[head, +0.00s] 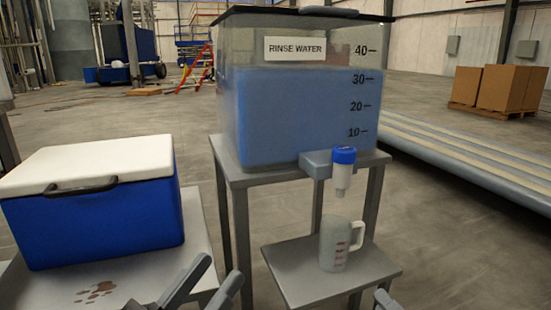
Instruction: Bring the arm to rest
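My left gripper (222,267) is at the bottom of the head view, between the cooler's table and the stand. Its two dark fingers are apart with nothing seen between them. Only a small piece of my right gripper (385,299) shows at the bottom edge, right of the lower shelf; whether it is open or shut is hidden. Neither gripper appears to touch the jug or the tank. The rest of both arms is out of view.
A rinse water tank (290,120) with blue liquid stands on a grey stand (240,176). Its blue-capped tap (343,170) hangs above a measuring jug (334,244) on the lower shelf (300,285). A blue cooler (110,225) sits left on a table (195,235) with brown spots.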

